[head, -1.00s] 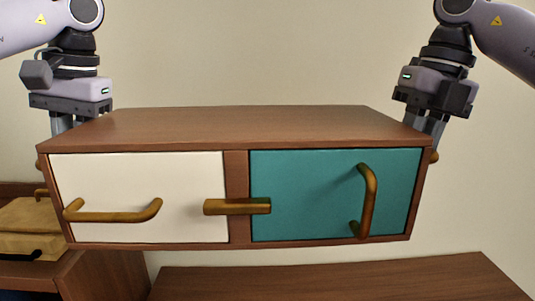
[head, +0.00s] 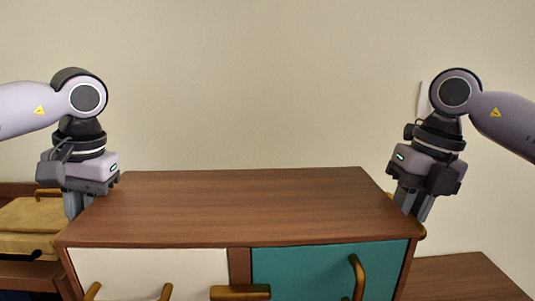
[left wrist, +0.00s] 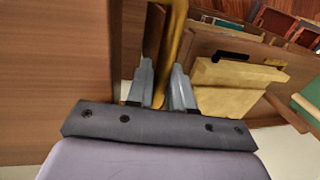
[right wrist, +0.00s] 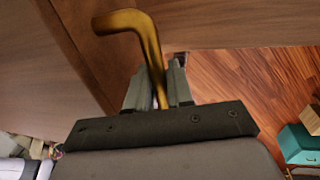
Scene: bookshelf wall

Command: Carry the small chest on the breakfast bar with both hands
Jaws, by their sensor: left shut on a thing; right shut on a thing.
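The small chest (head: 240,205) is a brown wooden box with a white front panel (head: 150,272) and a teal front panel (head: 310,267), each with a brass-coloured handle. Its lower part is cut off by the head view's bottom edge. My left gripper (head: 76,208) is at its left side, shut on a brass side handle (left wrist: 172,50). My right gripper (head: 412,208) is at its right side, shut on the other brass side handle (right wrist: 148,50). The chest's side wall fills much of both wrist views. Its top looks roughly level.
A brown wooden surface (head: 465,275) lies low at the right, behind the chest. A tan case (head: 30,228) sits on a shelf at the left. A plain wall stands behind. The right wrist view shows wooden floor (right wrist: 250,80) and a teal box (right wrist: 300,145) below.

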